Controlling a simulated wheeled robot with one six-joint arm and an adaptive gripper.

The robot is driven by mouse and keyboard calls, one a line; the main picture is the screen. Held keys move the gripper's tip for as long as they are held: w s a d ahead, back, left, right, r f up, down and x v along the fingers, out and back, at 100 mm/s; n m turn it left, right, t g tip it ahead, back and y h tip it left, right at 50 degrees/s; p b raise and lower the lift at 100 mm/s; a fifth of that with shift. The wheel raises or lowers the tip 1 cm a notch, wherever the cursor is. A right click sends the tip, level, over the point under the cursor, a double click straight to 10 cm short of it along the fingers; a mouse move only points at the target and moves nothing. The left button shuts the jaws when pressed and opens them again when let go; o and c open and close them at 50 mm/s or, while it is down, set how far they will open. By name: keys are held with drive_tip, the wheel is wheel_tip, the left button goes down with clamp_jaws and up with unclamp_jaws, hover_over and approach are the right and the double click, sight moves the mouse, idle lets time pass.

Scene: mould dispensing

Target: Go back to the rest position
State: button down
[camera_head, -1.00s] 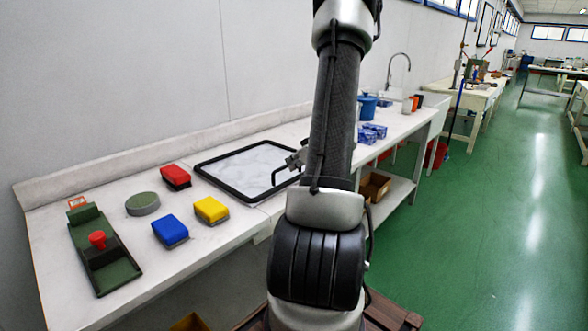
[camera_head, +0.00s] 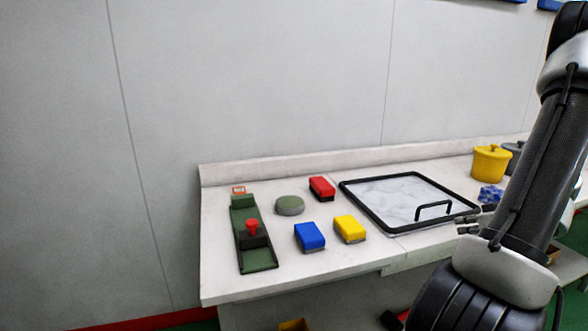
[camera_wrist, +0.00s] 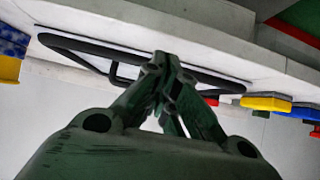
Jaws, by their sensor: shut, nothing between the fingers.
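My gripper (camera_head: 468,229) shows small at the left side of my arm in the head view, in front of the right end of the black-framed tray (camera_head: 385,222) with its black handle. In the wrist view its dark green fingers (camera_wrist: 165,68) meet at the tips with nothing between them. The tray frame (camera_wrist: 85,45) lies beyond the fingertips there, and they overlap it in the picture. I cannot tell how far apart they are. Part of the gripper is hidden by my arm in the head view.
On the white bench (camera_head: 225,285) are a green fixture with a red knob (camera_head: 252,228), a round green disc (camera_head: 289,206), and red (camera_head: 322,188), blue (camera_head: 310,237) and yellow (camera_head: 350,228) blocks. A yellow pot (camera_head: 491,162) stands by blue pieces (camera_head: 490,195).

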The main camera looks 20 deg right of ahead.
drive_tip(key=s+a+r+m+g+y, duration=0.1)
drive_tip(key=s+a+m+g+y, duration=0.15)
drive_tip(key=s+a+m, duration=0.35)
drive_tip(key=s+a+r+m+g+y, duration=0.2)
drive_tip(key=s+a+m+g, duration=0.1)
drive_tip(key=a, duration=0.5)
drive_tip(key=s+a+r+n+h, duration=0.2)
drive_tip(key=a+r+n, duration=0.2)
drive_tip(key=a+r, duration=0.4)
drive_tip(key=s+a+r+n+h, duration=0.2)
drive_tip(key=a+r+n+h, duration=0.1)
drive_tip(key=a+r, duration=0.5)
wheel_tip(320, 180, up, 2)
drive_tip(key=shift+s+a+r+n+g, duration=0.1)
drive_tip(key=shift+s+a+n+g, duration=0.3)
drive_tip(key=shift+n, duration=0.5)
